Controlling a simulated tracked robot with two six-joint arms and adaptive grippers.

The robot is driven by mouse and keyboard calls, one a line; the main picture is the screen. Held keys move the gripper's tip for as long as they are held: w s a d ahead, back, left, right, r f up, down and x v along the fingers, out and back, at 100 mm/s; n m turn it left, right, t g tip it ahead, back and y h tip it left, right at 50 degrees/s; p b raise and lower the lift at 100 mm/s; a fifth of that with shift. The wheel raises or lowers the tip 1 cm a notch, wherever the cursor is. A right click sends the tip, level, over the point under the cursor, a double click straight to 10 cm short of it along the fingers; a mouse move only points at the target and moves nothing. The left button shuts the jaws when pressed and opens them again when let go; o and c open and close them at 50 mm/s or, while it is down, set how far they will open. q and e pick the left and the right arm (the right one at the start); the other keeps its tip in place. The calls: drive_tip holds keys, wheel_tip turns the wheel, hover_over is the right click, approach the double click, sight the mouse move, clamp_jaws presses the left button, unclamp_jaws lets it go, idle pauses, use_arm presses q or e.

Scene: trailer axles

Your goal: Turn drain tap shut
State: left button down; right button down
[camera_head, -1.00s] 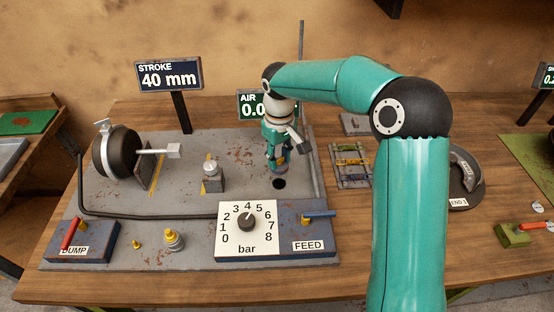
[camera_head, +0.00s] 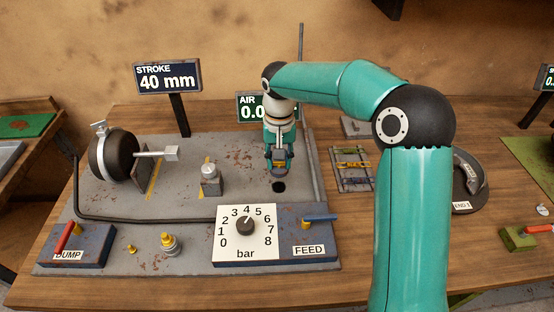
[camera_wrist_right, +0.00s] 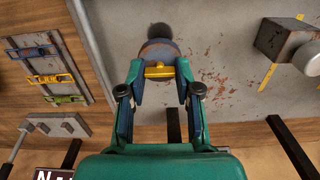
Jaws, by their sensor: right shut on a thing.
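The drain tap shows in the right wrist view as a yellow crossbar handle (camera_wrist_right: 159,70) on a round grey body (camera_wrist_right: 158,49). My right gripper (camera_wrist_right: 160,76) is shut on the yellow handle, with one finger at each end of it. In the head view my right gripper (camera_head: 279,168) points down at the back right of the grey plate, just behind a dark round hole (camera_head: 279,187). The tap is mostly hidden by the gripper there. My left gripper is not in view.
The grey plate (camera_head: 115,205) also carries a black drum (camera_head: 113,158), a blue DUMP box (camera_head: 77,246) with a red lever, and a blue FEED box (camera_head: 305,238) beside the bar dial (camera_head: 246,230). The AIR sign (camera_head: 249,107) stands close behind my right gripper, partly covered.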

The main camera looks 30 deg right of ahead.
sight(278, 164)
drive_tip(key=shift+w+r, duration=0.15)
drive_tip(key=c, duration=0.8)
unclamp_jaws()
drive_tip(key=shift+c, duration=0.2)
drive_tip(key=shift+o, duration=0.2)
wheel_tip(278, 164, up, 12)
drive_tip(key=shift+a+f, duration=0.1)
drive_tip(key=shift+f, duration=0.1)
